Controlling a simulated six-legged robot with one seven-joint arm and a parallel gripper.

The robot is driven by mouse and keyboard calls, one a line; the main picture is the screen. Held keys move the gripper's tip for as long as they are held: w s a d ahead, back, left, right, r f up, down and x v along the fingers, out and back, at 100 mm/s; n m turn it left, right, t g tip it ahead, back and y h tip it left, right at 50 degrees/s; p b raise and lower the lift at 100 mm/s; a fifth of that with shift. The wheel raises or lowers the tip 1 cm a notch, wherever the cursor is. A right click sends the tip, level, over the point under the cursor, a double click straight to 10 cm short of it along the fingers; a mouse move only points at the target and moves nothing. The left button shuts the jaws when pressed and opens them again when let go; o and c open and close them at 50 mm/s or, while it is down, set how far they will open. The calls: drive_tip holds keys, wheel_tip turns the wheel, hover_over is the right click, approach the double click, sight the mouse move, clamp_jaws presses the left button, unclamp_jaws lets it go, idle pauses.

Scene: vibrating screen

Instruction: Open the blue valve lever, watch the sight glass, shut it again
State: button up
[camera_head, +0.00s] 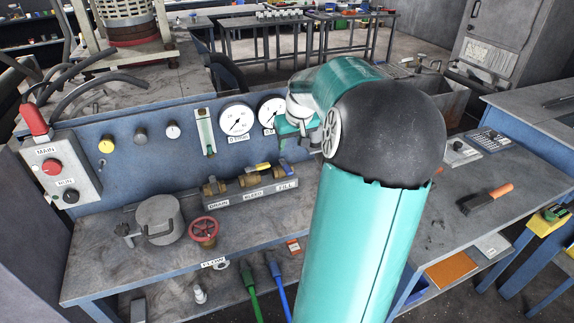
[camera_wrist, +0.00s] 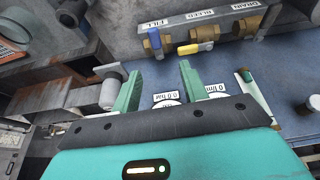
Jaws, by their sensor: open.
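The blue valve lever (camera_head: 288,170) is on the brass valve above the FILL label, at the right end of the pipe row, and stands across the pipe. In the wrist view the blue lever (camera_wrist: 155,39) is beyond my fingertips. My gripper (camera_wrist: 161,70) is open and empty, apart from the lever; in the head view my arm largely hides it. The sight glass (camera_head: 205,132) is a narrow upright tube with green ends on the blue panel, left of the gauges. Its fluid level is too small to read.
A yellow lever (camera_head: 263,167) is on the BLEED valve close beside the blue one. Two round gauges, one of them this left gauge (camera_head: 236,119), sit above the valves. A red handwheel (camera_head: 203,231) and a lidded round pot (camera_head: 160,219) stand on the bench.

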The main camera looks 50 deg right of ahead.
sight(287, 168)
drive_tip(key=x, duration=0.9)
drive_tip(key=d+x, duration=0.1)
drive_tip(key=x, duration=0.3)
drive_tip(key=shift+s+f, duration=0.15)
drive_tip(key=shift+f, duration=0.1)
drive_tip(key=shift+d, duration=0.1)
drive_tip(key=shift+c, duration=0.2)
clamp_jaws()
